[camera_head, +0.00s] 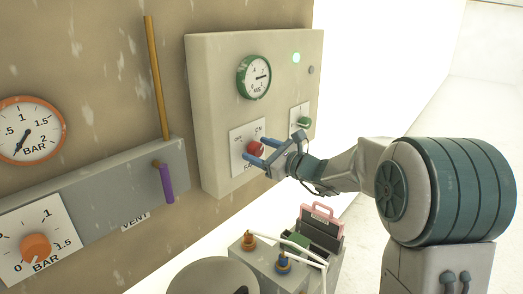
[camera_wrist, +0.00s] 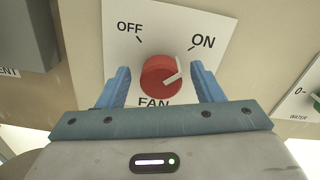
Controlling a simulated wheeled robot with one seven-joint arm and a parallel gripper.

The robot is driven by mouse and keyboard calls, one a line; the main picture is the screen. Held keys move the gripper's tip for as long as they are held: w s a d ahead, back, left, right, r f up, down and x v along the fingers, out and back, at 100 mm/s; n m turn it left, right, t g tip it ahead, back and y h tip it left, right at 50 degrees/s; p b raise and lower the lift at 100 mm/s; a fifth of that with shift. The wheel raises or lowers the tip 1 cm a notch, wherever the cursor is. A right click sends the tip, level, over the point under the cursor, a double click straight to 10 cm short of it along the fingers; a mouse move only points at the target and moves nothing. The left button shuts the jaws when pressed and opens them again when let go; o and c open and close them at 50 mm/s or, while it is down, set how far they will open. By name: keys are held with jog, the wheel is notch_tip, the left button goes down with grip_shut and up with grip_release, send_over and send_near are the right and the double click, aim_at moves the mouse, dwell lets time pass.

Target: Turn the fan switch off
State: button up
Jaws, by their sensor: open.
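The fan switch is a red round knob (camera_wrist: 160,75) on a white plate (camera_wrist: 122,30) marked OFF, ON and FAN. Its pale pointer points up and right, towards ON, in the wrist view. In the head view the red knob (camera_head: 255,148) is on the beige panel, partly behind my gripper. My gripper (camera_head: 257,152) is open, with its blue fingers at the plate. In the wrist view my gripper (camera_wrist: 163,82) has one finger on each side of the knob, with gaps between them and it.
A green knob (camera_head: 303,122) on a WATER plate is right of the fan switch. A green-rimmed gauge (camera_head: 254,77) and a lit green lamp (camera_head: 296,57) are above. A grey box (camera_head: 270,262) with valves and a pink-handled case (camera_head: 322,220) stand below.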

jog(key=c, duration=1)
jog(key=shift+o, duration=0.2)
jog(key=shift+f, duration=0.1)
